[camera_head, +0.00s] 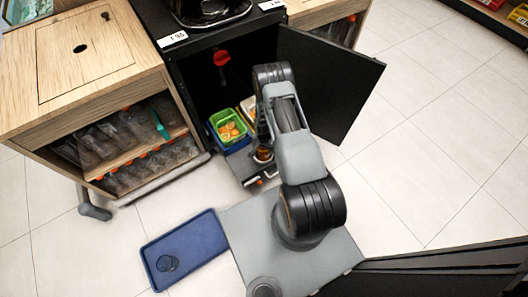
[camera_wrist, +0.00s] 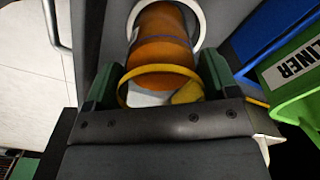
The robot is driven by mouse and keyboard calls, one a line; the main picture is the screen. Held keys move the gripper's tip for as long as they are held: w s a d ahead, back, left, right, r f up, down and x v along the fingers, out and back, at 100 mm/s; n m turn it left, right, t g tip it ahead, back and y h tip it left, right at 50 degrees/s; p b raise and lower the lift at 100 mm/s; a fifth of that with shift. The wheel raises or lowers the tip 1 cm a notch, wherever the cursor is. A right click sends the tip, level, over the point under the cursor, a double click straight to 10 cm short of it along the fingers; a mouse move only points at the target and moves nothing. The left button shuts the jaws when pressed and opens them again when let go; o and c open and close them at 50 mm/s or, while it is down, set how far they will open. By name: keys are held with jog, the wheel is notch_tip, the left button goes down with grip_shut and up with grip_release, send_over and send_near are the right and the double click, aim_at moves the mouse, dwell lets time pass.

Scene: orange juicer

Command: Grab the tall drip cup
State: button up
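The tall drip cup, an orange-brown cylinder with a yellow rim (camera_wrist: 160,45), is in the wrist view, with a white ring around its far part. In the head view a small orange-brown piece of it (camera_head: 263,154) shows low in the black cabinet, partly behind my arm. My gripper (camera_wrist: 160,72) has its two green fingers on either side of the cup. The fingers are very close to its sides; whether they touch and press on it I cannot tell. In the head view the gripper is mostly hidden by my arm.
A green bin with orange fruit (camera_head: 228,128) stands just left of the cup; it also shows in the wrist view (camera_wrist: 295,85), beside a blue bin (camera_wrist: 265,30). The open black cabinet door (camera_head: 335,80) stands at the right.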

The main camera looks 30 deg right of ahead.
jog(key=c, duration=1.1)
jog(key=shift+c, duration=0.2)
